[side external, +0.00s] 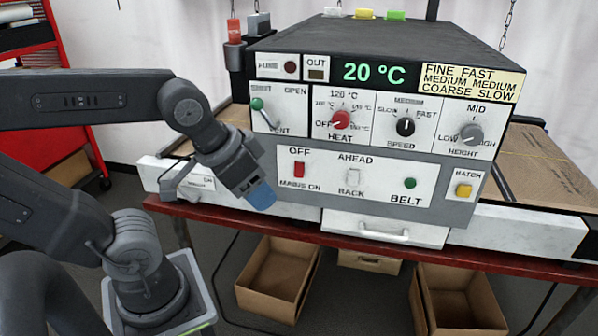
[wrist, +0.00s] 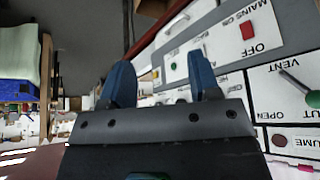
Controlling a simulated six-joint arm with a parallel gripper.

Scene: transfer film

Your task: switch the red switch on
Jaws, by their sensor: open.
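The red switch (side external: 299,169) is a small upright red rocker on the lower white panel, with "OFF" printed above it and "MAINS ON" below. I cannot tell which way it is tipped. It also shows in the wrist view (wrist: 247,29), at upper right, with its labels upside down. My gripper (side external: 262,194) has blue fingertips and is in front of the panel, to the left of and lower than the switch in the side view. In the wrist view my gripper (wrist: 162,76) has its two blue fingers apart with nothing between them. The switch lies outside the fingers, to their right.
Right of the switch are a white ahead/back switch (side external: 353,177), a green belt button (side external: 410,183) and a yellow batch button (side external: 464,190). Above are a green-knobbed vent lever (side external: 257,104) and a red heat knob (side external: 341,119). A drawer handle (side external: 385,234) juts out below.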

